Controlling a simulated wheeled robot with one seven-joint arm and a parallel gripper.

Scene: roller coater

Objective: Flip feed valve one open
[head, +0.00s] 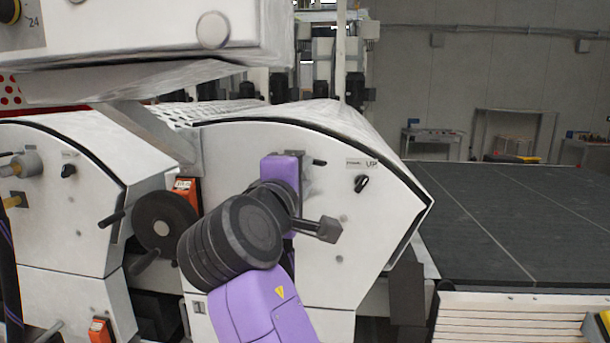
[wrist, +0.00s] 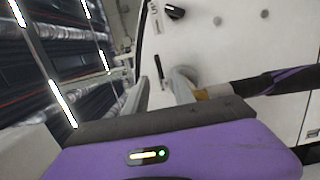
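In the wrist view, a grey rounded valve (wrist: 186,75) sits on a white side panel, with a brass-coloured fitting (wrist: 206,93) and a black hose with purple stripes (wrist: 280,82) leading right. My gripper (wrist: 160,88) is in front of the panel close to the valve; its fingers look apart, with nothing visibly held. Whether a finger touches the valve, I cannot tell. In the head view, my arm hides this valve on the right-hand machine. A similar grey valve (head: 28,163) shows on the left machine. No number marks either valve.
The panel (head: 385,225) also carries a black knob (head: 362,184), beside a label, and a short black pin (head: 320,162). A black handwheel (head: 165,222) stands left of my arm. A dark conveyor bed (head: 510,215) extends right. A white housing (head: 150,40) overhangs upper left.

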